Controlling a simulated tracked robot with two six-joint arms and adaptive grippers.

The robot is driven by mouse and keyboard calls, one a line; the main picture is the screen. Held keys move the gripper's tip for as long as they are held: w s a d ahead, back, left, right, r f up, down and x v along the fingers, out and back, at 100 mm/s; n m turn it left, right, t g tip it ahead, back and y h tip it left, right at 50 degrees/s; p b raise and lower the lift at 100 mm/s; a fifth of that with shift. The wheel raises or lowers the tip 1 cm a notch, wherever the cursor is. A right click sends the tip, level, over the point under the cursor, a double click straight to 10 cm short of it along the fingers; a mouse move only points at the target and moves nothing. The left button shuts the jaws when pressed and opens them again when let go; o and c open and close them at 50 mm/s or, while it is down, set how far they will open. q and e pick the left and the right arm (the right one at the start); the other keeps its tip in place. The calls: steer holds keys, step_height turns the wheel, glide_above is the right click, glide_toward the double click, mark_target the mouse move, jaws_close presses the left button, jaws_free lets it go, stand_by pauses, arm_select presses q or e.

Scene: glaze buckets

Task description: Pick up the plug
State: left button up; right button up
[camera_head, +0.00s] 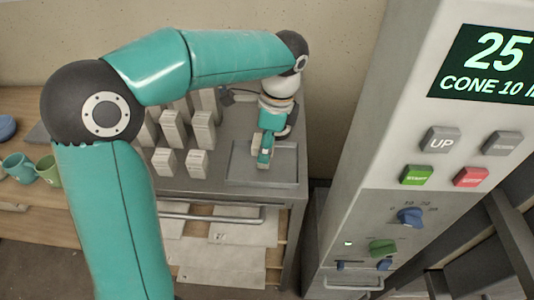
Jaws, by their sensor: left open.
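My left arm comes in from the left and bends down over the grey cart at the back. Its gripper (265,158) is open and points down over a shallow grey tray (284,172) on the cart's right side. A small pale patch shows at the fingertips. I cannot tell whether it is the plug or part of the gripper. No plug can be made out clearly elsewhere. My right gripper is not in view.
Several pale blocks (197,164) stand on the cart left of the tray. A tall control panel (410,130) with a display, buttons and knobs rises at the right. Cups (18,168) stand on a wooden table (22,104) at the far left.

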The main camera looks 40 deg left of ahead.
arm_select(q)
steer(key=shift+s+a+f, duration=0.1)
steer(key=shift+a+f, duration=0.1)
steer(key=shift+f, duration=0.75)
steer(key=shift+s+a+f, duration=0.1)
steer(key=shift+a+f, duration=0.1)
steer(key=shift+f, duration=0.7)
steer(key=c, duration=1)
steer(key=shift+r, duration=0.15)
